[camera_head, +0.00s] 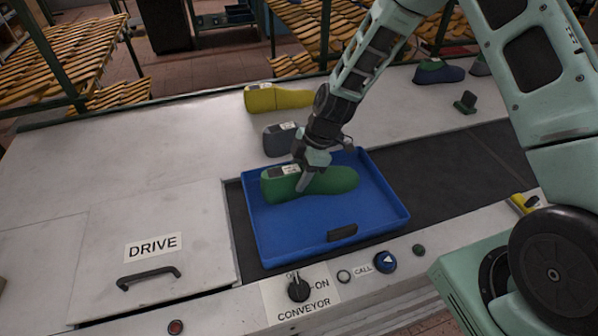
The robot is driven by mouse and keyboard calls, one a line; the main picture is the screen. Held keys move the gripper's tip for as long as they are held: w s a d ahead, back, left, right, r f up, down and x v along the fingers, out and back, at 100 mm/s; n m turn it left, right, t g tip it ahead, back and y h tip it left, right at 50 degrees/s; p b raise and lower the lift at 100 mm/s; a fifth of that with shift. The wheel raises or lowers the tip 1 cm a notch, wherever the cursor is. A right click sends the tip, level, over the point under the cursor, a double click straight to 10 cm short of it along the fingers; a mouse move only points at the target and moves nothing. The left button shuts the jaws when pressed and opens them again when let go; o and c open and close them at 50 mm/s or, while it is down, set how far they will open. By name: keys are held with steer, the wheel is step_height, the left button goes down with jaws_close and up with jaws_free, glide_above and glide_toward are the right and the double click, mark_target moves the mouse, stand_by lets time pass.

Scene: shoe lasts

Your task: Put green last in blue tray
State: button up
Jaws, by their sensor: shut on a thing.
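The green last (335,181) is over the blue tray (285,240), toward its back half, with its heel to the left and its toe to the right. I cannot tell whether it touches the tray floor or is held just above it. My gripper (305,183) is shut on the green last near its heel end, reaching down from above. The blue tray lies on the dark conveyor belt, with a dark handle on its front wall.
A grey last (280,140) stands just behind the tray. A yellow last (277,98) lies farther back. A blue and green last (438,72) is at the back right. The dark belt (450,165) right of the tray is clear. Conveyor controls (299,287) line the front edge.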

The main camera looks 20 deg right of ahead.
steer(key=shift+f, duration=0.1)
steer(key=o, duration=1.5)
steer(key=shift+c, duration=0.2)
